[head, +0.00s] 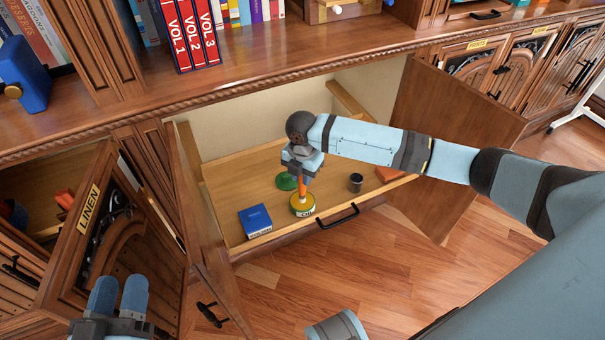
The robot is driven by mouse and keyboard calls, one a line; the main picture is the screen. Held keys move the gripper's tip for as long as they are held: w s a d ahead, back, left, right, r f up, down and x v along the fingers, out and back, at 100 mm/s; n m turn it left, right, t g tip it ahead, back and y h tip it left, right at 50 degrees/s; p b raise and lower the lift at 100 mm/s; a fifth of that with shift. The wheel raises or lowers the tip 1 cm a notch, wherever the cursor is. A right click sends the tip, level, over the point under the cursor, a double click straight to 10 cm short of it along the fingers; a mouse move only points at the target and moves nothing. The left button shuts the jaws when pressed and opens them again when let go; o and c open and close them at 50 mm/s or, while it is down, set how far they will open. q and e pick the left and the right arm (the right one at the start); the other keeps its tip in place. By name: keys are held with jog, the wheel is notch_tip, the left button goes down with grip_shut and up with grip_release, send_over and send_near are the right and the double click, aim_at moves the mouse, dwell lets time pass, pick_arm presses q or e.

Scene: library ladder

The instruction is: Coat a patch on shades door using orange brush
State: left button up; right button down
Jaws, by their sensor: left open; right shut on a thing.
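My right gripper (301,172) is shut on the orange brush (302,188), which points down over the open middle cabinet. The brush's lower end is at the top of a round yellow-green tin (303,209) marked OIL; I cannot tell how deep it reaches. My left gripper (118,298) is open and empty at the lower left, in front of the door labelled LINEN (88,209). No label reading shades is legible. Doors at the upper right carry small yellow labels (477,44) that are too small to read.
The pulled-out wooden shelf (235,187) also holds a blue box (256,220), a green round item (287,181) and a dark cup (356,182). Open doors stand at its left (199,215) and right (455,135). Books (190,32) stand above. The floor in front is clear.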

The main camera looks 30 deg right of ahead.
pick_arm(q)
jog(key=shift+r+p, duration=0.55)
pick_arm(e)
jog(key=shift+f, duration=0.1)
dwell(1.2)
pick_arm(q)
jog(key=shift+f, duration=0.1)
pick_arm(e)
jog(key=shift+s, duration=0.1)
dwell(0.4)
jog(key=shift+r+p, duration=1.3)
jog(key=shift+p, duration=0.25)
notch_tip(320, 180, up, 2)
jog(key=p, duration=0.2)
jog(key=shift+r+p, duration=0.15)
jog(key=shift+p, duration=0.25)
jog(key=shift+r+p, duration=1)
jog(key=shift+p, duration=0.15)
pick_arm(q)
jog(key=s+a+f+g+y, duration=0.1)
jog(key=a+f+g+y, duration=0.1)
jog(key=f, duration=0.3)
jog(key=s+a+f+g+y, duration=0.1)
jog(key=a+f+g+y, duration=0.1)
jog(key=f, duration=0.4)
jog(key=shift+s+a+g+y, duration=0.35)
jog(key=shift+a+g, duration=0.35)
jog(key=shift+g, duration=0.2)
pick_arm(e)
jog(key=shift+r, duration=0.1)
